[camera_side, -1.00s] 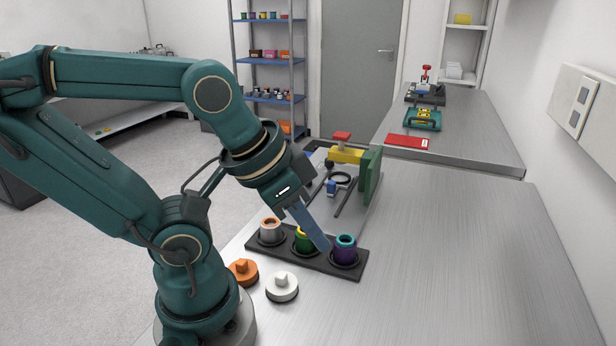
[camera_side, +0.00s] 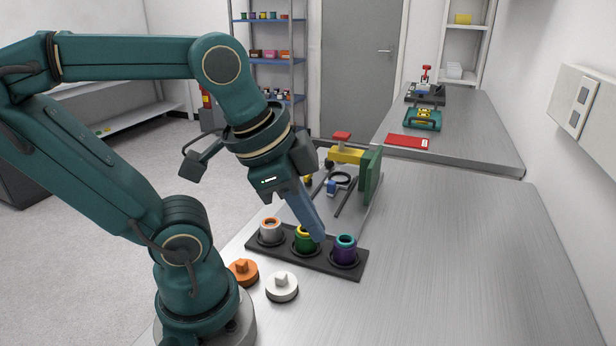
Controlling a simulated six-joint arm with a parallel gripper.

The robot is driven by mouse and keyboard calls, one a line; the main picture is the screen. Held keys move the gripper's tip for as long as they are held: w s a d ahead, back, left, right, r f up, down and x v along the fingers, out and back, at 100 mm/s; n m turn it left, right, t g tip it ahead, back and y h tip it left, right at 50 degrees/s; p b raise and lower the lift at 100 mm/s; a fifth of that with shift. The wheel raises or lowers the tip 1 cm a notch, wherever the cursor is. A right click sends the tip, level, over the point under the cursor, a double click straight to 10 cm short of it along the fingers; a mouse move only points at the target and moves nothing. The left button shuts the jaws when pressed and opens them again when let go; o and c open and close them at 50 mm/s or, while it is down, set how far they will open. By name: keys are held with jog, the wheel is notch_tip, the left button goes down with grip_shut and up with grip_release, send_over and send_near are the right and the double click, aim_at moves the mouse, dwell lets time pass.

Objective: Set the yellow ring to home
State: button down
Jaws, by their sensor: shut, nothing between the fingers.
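The yellow ring (camera_side: 301,231) shows at the top of the green cylinder (camera_side: 304,245), in the middle place of a black holder (camera_side: 285,256). My gripper (camera_side: 319,239) is shut and empty. Its blue-grey fingers slant down in front of or beside the ring's right side and hide part of it. The tips are close to the green cylinder, on the side toward the purple cylinder; I cannot tell whether they touch.
In the same holder, a grey cylinder with an orange ring (camera_side: 270,230) stands left and a purple one with a teal ring (camera_side: 344,251) right. Orange (camera_side: 243,272) and white (camera_side: 282,287) knobbed discs lie in front. A rail fixture with a green plate (camera_side: 370,178) stands behind. The bench's right is clear.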

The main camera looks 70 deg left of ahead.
jog(key=w+a+r+m+g, duration=0.3)
jog(key=w+a+r+m, duration=0.1)
jog(key=a+m, duration=0.25)
jog(key=n+g, duration=0.2)
send_over(306, 231)
jog(key=f, duration=0.1)
jog(key=shift+a+f, duration=0.1)
jog(key=shift+a, duration=0.35)
notch_tip(306, 231, down, 14)
jog(key=shift+f, duration=0.1)
